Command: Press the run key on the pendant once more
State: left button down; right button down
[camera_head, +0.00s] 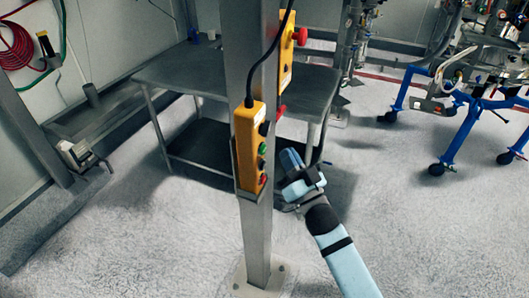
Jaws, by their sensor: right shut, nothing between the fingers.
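The yellow pendant (248,147) hangs upright in a holder on the grey steel post (258,235), with a black cable rising from its top. Its right face carries a dark button at the top, a green one (262,148) in the middle, another below it, and a red one (263,180) near the bottom. I cannot read any labels. My right gripper (291,160) is shut and empty, just right of the pendant's lower half, pointing up-left towards the buttons. A narrow gap seems to separate them; contact cannot be told. My left gripper is out of view.
A second yellow box (286,60) with a red knob (300,36) is fixed higher on the post's far side. A grey steel table (190,72) stands behind the post. Blue wheeled frames (455,135) stand at the right. The floor right of the post is open.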

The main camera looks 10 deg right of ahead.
aim_at(263, 149)
jog(key=shift+w+a, duration=0.65)
jog(key=shift+a, duration=0.3)
jog(key=shift+a, duration=0.1)
dwell(1.4)
jog(key=shift+w+a, duration=0.25)
